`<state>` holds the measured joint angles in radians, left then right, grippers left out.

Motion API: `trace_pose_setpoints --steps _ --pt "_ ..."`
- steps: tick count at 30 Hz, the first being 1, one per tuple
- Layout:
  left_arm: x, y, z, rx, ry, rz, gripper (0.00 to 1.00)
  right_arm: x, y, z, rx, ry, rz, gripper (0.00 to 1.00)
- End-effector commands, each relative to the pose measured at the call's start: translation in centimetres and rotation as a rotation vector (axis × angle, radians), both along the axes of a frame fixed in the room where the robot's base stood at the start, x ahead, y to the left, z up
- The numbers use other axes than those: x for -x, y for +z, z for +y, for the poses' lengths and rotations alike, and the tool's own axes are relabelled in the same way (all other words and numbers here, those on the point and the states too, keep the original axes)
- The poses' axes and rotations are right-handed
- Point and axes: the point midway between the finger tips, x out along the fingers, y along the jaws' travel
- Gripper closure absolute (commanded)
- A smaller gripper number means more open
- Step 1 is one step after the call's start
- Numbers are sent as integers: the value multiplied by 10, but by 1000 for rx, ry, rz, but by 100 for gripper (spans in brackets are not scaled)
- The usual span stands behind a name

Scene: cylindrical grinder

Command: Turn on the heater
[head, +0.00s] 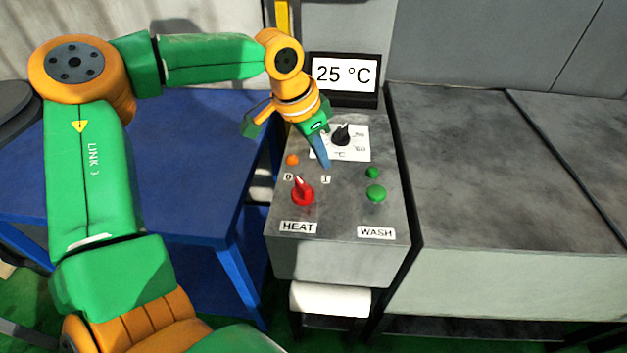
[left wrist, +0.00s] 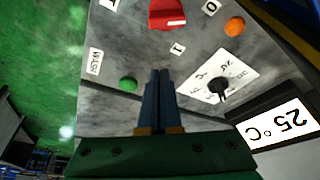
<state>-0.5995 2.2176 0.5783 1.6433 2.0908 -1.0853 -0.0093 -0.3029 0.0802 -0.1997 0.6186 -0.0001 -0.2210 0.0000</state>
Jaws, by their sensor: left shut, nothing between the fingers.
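The red HEAT knob (head: 302,191) is on the sloped grey control panel (head: 335,215), between the labels 0 and 1. Its white mark points up, nearer the 0. The knob also shows at the top of the left wrist view (left wrist: 167,14). My left gripper (head: 326,164) is shut and empty. Its fingertips are over the panel, just right of and above the knob in the head view, near the label 1, and appear apart from the knob. In the left wrist view the closed fingers (left wrist: 159,74) point toward the knob. My right gripper is not in view.
The display (head: 344,74) reads 25 °C. A black temperature dial (head: 342,134) is behind my gripper. An orange lamp (head: 292,160) is above the knob. Green buttons (head: 376,193) are to the right, above WASH. A blue table (head: 200,200) stands left, and a grey cabinet (head: 480,170) right.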

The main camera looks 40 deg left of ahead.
Motion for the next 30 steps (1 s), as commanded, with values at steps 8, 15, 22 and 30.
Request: trace_pose_setpoints --steps 8,15,22,30 --pt "-17 -59 -8 -2 0 6 100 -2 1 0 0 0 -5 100" --pt "9 -58 5 -1 2 -2 100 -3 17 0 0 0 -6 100" --pt "17 -62 8 0 0 -1 100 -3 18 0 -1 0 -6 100" --pt "17 -60 10 -2 2 -2 100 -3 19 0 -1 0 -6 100"
